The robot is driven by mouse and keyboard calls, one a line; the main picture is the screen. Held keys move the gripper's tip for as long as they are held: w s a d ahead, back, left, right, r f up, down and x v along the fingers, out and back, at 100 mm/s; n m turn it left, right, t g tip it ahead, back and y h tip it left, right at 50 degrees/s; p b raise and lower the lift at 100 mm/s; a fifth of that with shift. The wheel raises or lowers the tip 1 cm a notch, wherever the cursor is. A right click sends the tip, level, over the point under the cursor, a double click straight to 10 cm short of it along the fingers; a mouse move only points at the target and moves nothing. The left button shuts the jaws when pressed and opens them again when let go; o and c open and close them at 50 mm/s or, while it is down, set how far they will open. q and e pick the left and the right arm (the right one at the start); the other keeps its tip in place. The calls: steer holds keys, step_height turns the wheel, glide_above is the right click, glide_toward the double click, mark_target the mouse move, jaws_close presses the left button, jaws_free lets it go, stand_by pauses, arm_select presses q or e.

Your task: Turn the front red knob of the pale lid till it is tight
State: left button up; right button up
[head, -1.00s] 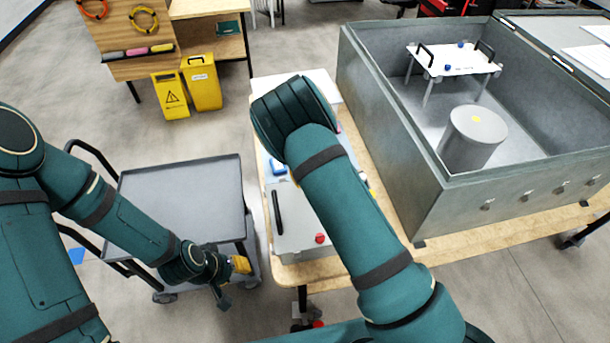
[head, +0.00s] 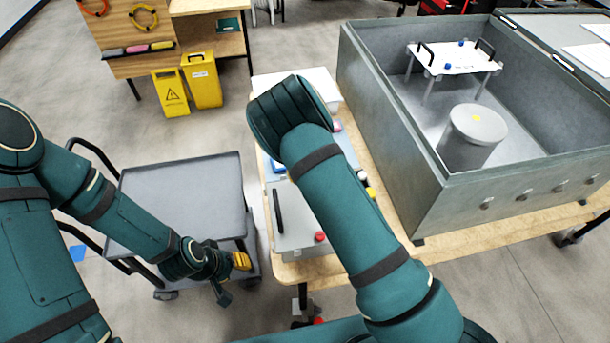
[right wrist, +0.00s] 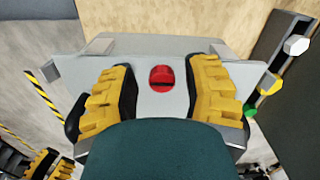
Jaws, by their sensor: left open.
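The pale lid (head: 297,240) lies on the wooden table, with a black handle along its left side. The front red knob (head: 320,237) is near its front edge, uncovered in the head view. In the right wrist view, a red knob (right wrist: 161,78) stands on the pale lid (right wrist: 150,50). My right gripper (right wrist: 163,78) is open there, its yellow fingers apart on either side of this knob. I cannot tell whether it is the front one or whether the fingers touch it. My arm hides this gripper in the head view. My left gripper (head: 233,275) is open and empty beside the trolley.
A grey trolley (head: 180,195) stands left of the table. A large grey metal case (head: 440,205) fills the table's right side, holding a cylinder (head: 473,135) and a white plate on legs (head: 462,60). White (right wrist: 297,45) and yellow (right wrist: 270,84) caps lie right of the lid.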

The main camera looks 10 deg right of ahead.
steer(key=shift+s+f, duration=0.15)
steer(key=shift+s, duration=0.05)
step_height(320, 180, up, 12)
stand_by(0.6)
steer(key=shift+s+f, duration=0.1)
stand_by(0.4)
